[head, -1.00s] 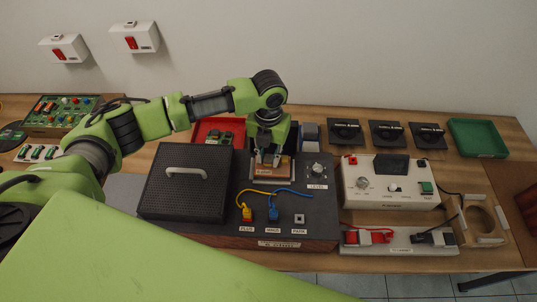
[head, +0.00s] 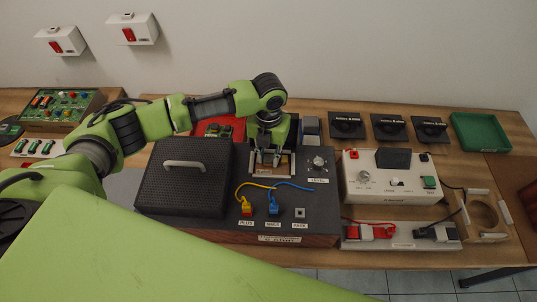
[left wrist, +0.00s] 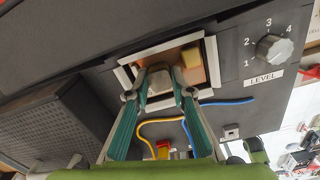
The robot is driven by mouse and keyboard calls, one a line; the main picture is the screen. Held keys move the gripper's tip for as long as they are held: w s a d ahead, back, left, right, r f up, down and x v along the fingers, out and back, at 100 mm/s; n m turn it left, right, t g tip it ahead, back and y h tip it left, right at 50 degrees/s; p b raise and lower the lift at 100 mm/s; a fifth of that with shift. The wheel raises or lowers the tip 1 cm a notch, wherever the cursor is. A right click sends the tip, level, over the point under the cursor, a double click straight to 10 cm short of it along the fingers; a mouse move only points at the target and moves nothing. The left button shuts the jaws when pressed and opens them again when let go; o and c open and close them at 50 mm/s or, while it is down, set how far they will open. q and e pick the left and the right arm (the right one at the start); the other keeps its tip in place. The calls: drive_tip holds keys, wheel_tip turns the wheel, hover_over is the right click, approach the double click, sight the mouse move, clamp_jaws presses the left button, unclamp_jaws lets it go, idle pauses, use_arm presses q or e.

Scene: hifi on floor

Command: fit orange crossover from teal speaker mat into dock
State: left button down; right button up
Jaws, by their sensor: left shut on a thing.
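The orange crossover (left wrist: 182,66) is a small orange-brown board with a tan block and a grey part on it. It lies inside the white-framed dock (left wrist: 212,60) in the dark console's top. In the head view the dock (head: 292,165) sits between the black grille and the level knob. My left gripper (head: 268,163) reaches down over it, its fingers (left wrist: 160,92) shut on the crossover's grey part. The fingers hide part of the board, so I cannot tell whether it is fully seated. My right gripper is not in view. I cannot make out a teal mat.
The black grille with a handle (head: 185,178) stands left of the dock. The level knob (head: 319,163) is close on its right. Yellow (head: 247,206) and blue (head: 273,207) plugs with cables lie in front. A red tray (head: 212,128) is behind.

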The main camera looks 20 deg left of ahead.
use_arm(q)
drive_tip(key=c, duration=1.7)
unclamp_jaws()
